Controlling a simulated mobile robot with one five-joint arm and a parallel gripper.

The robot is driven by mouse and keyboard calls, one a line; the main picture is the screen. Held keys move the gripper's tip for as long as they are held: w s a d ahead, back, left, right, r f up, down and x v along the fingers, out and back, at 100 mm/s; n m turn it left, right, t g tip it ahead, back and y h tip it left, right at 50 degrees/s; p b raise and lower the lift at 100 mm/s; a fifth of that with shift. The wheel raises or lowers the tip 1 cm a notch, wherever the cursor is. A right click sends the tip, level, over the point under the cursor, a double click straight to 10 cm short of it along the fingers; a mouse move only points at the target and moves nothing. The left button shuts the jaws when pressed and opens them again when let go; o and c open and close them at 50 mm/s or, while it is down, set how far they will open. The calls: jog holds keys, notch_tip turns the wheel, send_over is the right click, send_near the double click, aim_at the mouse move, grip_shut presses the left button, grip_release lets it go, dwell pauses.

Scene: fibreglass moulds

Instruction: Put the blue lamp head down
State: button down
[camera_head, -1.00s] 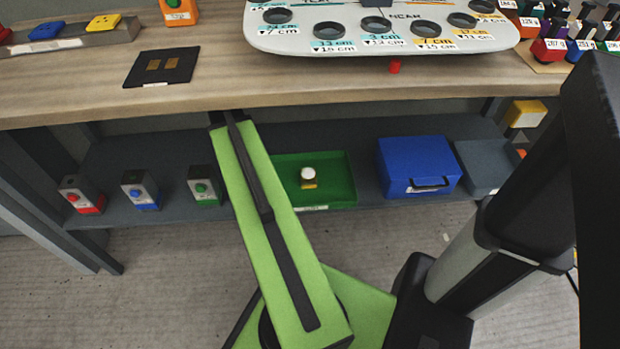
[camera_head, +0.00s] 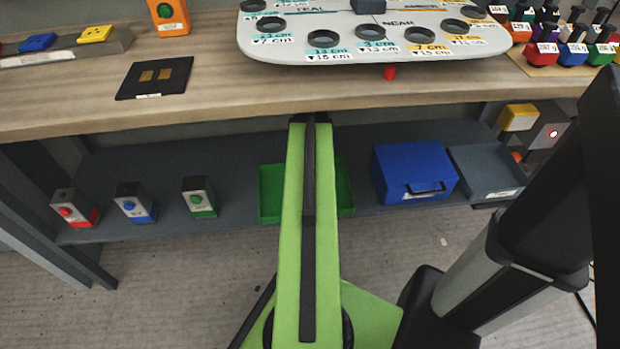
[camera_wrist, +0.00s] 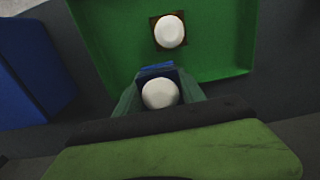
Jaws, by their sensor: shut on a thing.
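The blue lamp head (camera_wrist: 160,92), a white dome on a blue square base, is between the two fingers of my gripper (camera_wrist: 159,97) in the wrist view. My gripper is shut on it. In that view it overlaps the edge of a green tray (camera_wrist: 220,73); its height above the tray or shelf I cannot tell. A second lamp head (camera_wrist: 169,31), a white dome on a brownish base, lies in the tray. In the head view the tray (camera_head: 270,192) is on the lower shelf, its middle covered by my green arm. My gripper and both lamp heads are hidden there.
A blue box (camera_head: 415,172) with a handle stands right of the tray, then a grey tray (camera_head: 488,172). Several button boxes (camera_head: 134,203) stand on the shelf at left. The wooden worktop (camera_head: 220,85) overhangs the shelf, with a white holed board (camera_head: 290,45) on it.

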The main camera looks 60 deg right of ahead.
jog(key=shift+f+b, duration=2.95)
jog(key=shift+f, duration=0.85)
jog(key=c, duration=0.7)
grip_release()
jog(key=shift+r, duration=0.1)
notch_tip(320, 180, up, 9)
jog(key=p, duration=0.8)
jog(key=shift+f+p, duration=0.2)
jog(key=shift+p, duration=0.2)
jog(key=shift+f, duration=0.15)
